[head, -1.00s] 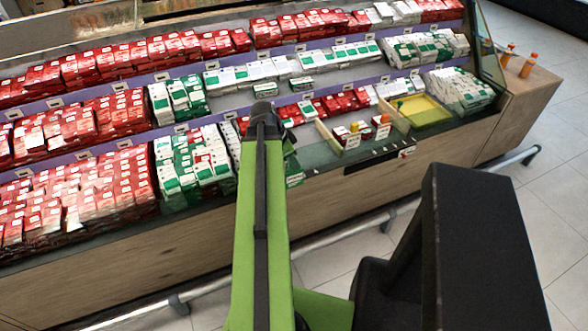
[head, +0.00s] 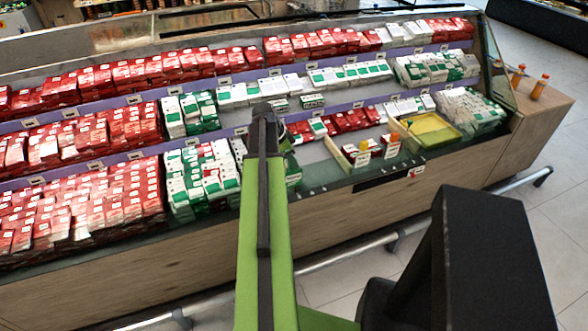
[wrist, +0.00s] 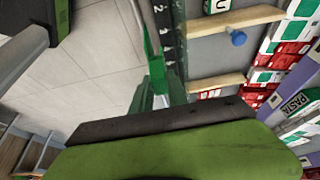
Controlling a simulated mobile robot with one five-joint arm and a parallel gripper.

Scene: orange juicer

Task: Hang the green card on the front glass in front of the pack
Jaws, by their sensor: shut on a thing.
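In the wrist view my gripper (wrist: 160,98) is shut on a thin green piece (wrist: 151,55), which looks like the green card seen nearly edge-on. It stands beside a dark strip (wrist: 172,45) with white marks along the counter front; I cannot tell whether they touch. In the head view my own arm hides the jaws and most of the card. The glass front edge (head: 335,185) runs along the counter, to the right of my arm. Green-and-white packs (head: 205,175) stand behind it; which one is the task's pack is unclear.
A wooden-sided bin (head: 350,163) holds small orange-capped bottles, with a yellow tray (head: 432,128) to its right. Red packs (head: 80,205) fill the left shelves. A metal rail (head: 340,258) runs low along the counter. The floor (head: 350,285) in front is clear.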

